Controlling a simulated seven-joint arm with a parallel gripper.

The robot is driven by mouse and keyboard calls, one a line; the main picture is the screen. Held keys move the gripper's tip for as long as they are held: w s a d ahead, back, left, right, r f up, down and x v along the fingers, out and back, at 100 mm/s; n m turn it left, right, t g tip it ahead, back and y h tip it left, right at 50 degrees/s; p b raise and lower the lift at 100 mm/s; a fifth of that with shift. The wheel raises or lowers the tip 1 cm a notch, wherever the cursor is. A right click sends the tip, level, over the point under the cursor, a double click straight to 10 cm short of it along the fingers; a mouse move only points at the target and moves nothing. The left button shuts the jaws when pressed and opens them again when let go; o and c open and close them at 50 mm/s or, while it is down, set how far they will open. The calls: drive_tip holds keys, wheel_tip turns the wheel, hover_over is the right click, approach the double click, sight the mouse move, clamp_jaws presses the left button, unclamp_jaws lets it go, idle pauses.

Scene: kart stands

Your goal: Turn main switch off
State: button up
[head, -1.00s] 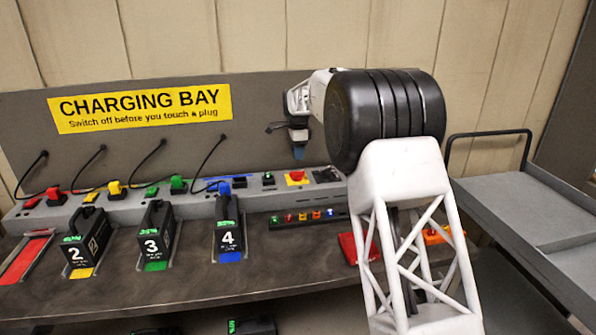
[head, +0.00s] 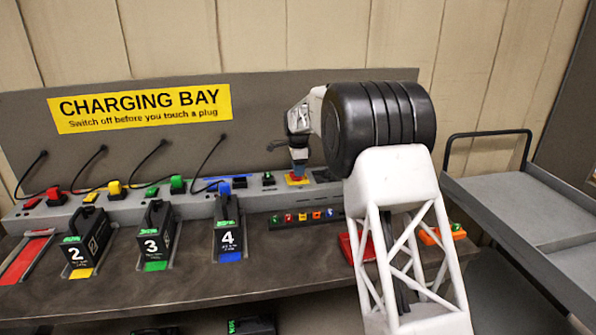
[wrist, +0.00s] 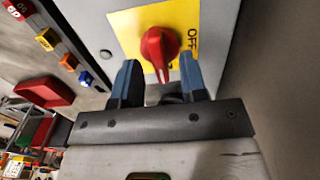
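The main switch is a red rotary knob (wrist: 160,48) on a yellow plate (wrist: 128,22) with the word OFF at its right side in the wrist view. In the head view the yellow plate (head: 297,180) shows on the grey charging unit, with the knob mostly hidden by my gripper. My gripper (wrist: 158,75) is open, its two blue fingertips apart on either side of the knob's near end. I cannot tell if either finger touches it. In the head view my gripper (head: 299,170) points down just above the plate.
Plugs with cables, including a green plug (head: 177,184) and a blue plug (head: 225,187), stand left along the unit. Black batteries, such as battery 4 (head: 227,222), sit in front. A grey cart (head: 510,200) stands at the right.

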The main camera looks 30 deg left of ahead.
drive_tip(key=shift+f, duration=0.45)
clamp_jaws()
